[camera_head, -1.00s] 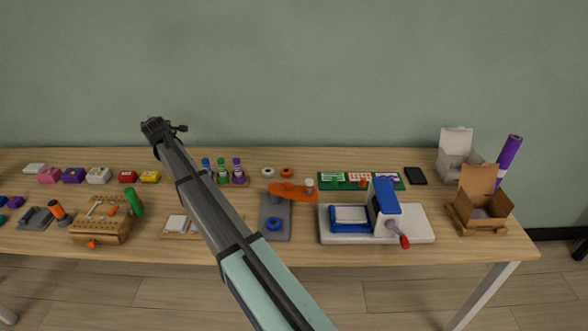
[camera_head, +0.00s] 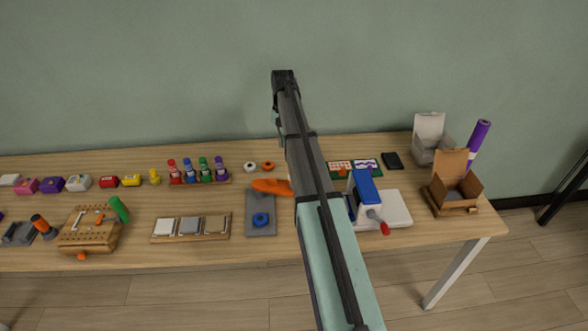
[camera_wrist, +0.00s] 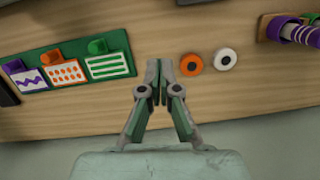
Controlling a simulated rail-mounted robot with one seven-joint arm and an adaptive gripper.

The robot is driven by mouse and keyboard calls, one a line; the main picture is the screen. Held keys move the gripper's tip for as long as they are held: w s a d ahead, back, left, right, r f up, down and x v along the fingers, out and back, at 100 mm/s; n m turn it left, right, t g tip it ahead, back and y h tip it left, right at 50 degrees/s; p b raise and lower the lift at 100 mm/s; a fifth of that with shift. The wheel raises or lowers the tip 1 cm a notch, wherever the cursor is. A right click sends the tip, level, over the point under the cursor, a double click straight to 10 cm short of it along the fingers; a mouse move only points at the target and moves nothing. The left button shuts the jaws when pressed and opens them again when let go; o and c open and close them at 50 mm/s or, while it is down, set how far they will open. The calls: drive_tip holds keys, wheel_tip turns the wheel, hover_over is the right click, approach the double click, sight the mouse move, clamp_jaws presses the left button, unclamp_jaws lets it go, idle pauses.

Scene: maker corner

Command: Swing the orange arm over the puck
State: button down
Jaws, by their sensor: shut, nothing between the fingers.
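The orange arm (camera_head: 268,186) lies across the upper part of a grey base plate (camera_head: 253,202) and points right. Its right end is hidden behind my own arm in the head view. The blue puck (camera_head: 261,219) sits on the lower part of the plate, and the orange arm is not over it. In the wrist view my gripper (camera_wrist: 159,67) is shut and empty above bare wood, left of an orange ring (camera_wrist: 191,65) and a white ring (camera_wrist: 225,60). In the head view its fingers cannot be made out. The orange arm and puck are not in the wrist view.
A green board with cards (camera_wrist: 65,65) is left of my gripper in the wrist view. A blue and white press (camera_head: 396,207) with a red-knobbed handle stands right of the plate. A wooden tray (camera_head: 220,233) lies left of it. Marker bottles (camera_head: 205,172) stand behind.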

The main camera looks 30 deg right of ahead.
sight(276, 185)
drive_tip(key=shift+s+d+r+m+g, duration=0.15)
drive_tip(key=shift+s+d+m, duration=0.1)
drive_tip(key=shift+s, duration=0.2)
drive_tip(key=shift+s+d+r+m+g, duration=0.15)
drive_tip(key=shift+s+d, duration=0.1)
drive_tip(key=shift+s, duration=0.15)
drive_tip(key=shift+f, duration=0.1)
drive_tip(key=p+x, duration=0.1)
drive_tip(key=x, duration=0.4)
drive_tip(key=p+x, duration=0.2)
drive_tip(key=x, duration=0.3)
drive_tip(key=shift+s+a, duration=0.15)
drive_tip(key=shift+a, duration=0.1)
drive_tip(key=shift+s+a+r+p, duration=0.15)
drive_tip(key=shift+s+a+p, duration=0.2)
drive_tip(key=shift+s, duration=0.2)
drive_tip(key=shift+s+a+r+p, duration=0.15)
drive_tip(key=shift+s+a+p, duration=0.2)
drive_tip(key=shift+s, duration=0.2)
drive_tip(key=shift+s+a+f, duration=0.15)
drive_tip(key=shift+s+a, duration=0.25)
drive_tip(key=shift+s, duration=0.1)
